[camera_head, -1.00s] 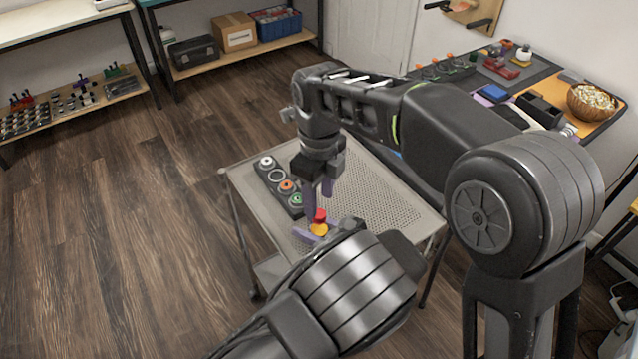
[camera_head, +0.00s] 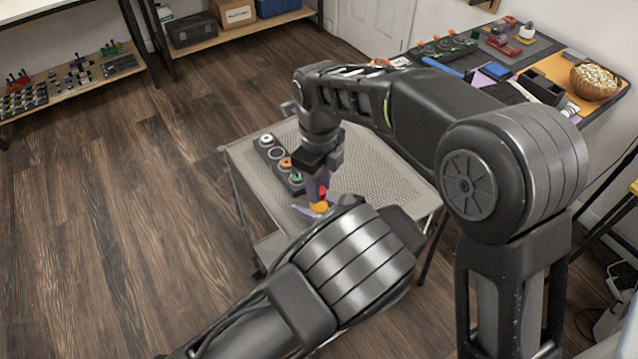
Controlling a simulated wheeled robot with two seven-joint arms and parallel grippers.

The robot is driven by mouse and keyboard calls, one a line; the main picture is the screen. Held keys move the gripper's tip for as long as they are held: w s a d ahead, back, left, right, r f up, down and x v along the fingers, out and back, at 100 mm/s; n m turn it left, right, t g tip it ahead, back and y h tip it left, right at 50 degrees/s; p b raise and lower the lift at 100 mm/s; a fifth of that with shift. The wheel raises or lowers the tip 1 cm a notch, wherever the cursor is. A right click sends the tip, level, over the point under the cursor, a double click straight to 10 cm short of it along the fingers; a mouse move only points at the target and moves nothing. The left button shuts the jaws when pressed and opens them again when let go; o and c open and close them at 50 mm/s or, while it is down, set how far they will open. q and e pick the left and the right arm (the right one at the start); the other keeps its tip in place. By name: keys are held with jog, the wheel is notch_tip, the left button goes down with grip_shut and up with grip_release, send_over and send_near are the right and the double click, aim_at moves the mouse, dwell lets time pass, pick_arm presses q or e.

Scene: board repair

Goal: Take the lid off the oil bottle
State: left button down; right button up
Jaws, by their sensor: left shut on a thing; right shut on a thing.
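The oil bottle (camera_head: 320,207) is small and yellow-orange, standing low over the near part of the grey perforated cart top. Its red lid (camera_head: 323,190) shows just above it, between purple fingers. My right gripper (camera_head: 319,188) reaches down from above and is shut on the red lid. My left gripper (camera_head: 306,212) comes in low from the near side, its purple fingers shut on the bottle's body. My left wrist hides part of the bottle and of that gripper. The lid appears to be on the bottle; I cannot tell whether it is loose.
The cart top (camera_head: 375,180) is bare to the right of the grippers. A dark holder strip (camera_head: 271,153) with round white, orange and green pieces lies along its left side. A workbench with tools and a bowl (camera_head: 596,78) stands at the back right.

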grip_shut()
